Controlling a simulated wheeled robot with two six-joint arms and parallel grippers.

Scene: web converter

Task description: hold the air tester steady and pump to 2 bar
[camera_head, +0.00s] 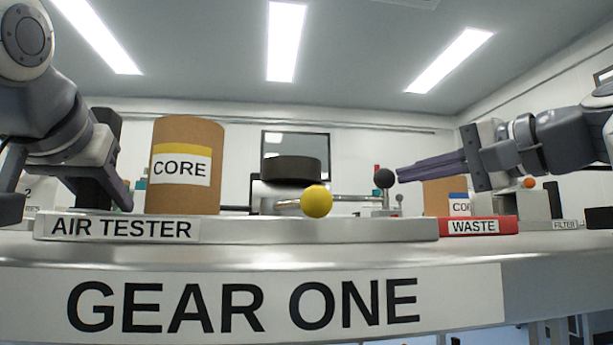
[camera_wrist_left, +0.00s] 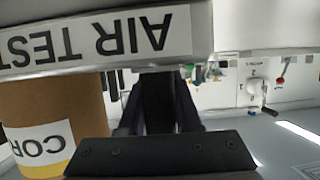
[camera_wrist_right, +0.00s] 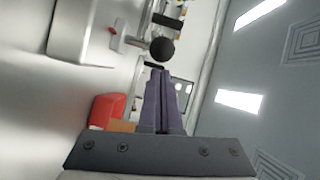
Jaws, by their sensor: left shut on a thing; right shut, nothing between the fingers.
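The air tester (camera_head: 320,229) is a long pale metal base with a label, on the bench. My left gripper (camera_head: 125,203) is at its left end, shut on a dark upright grip (camera_wrist_left: 157,100) that meets the base in the left wrist view. A dark ball knob (camera_head: 384,179) on a thin stem stands near the base's right end; it also shows in the right wrist view (camera_wrist_right: 162,49). My right gripper (camera_head: 399,173) is shut and empty, its tips just right of the knob; contact is unclear. No pressure reading is legible.
A brown core (camera_head: 187,200) stands on the base. A black disc (camera_head: 290,169) and a yellow ball (camera_head: 317,201) are near its middle. A red waste tray (camera_head: 479,226) lies to the right. The bench front carries a GEAR ONE sign (camera_head: 250,305).

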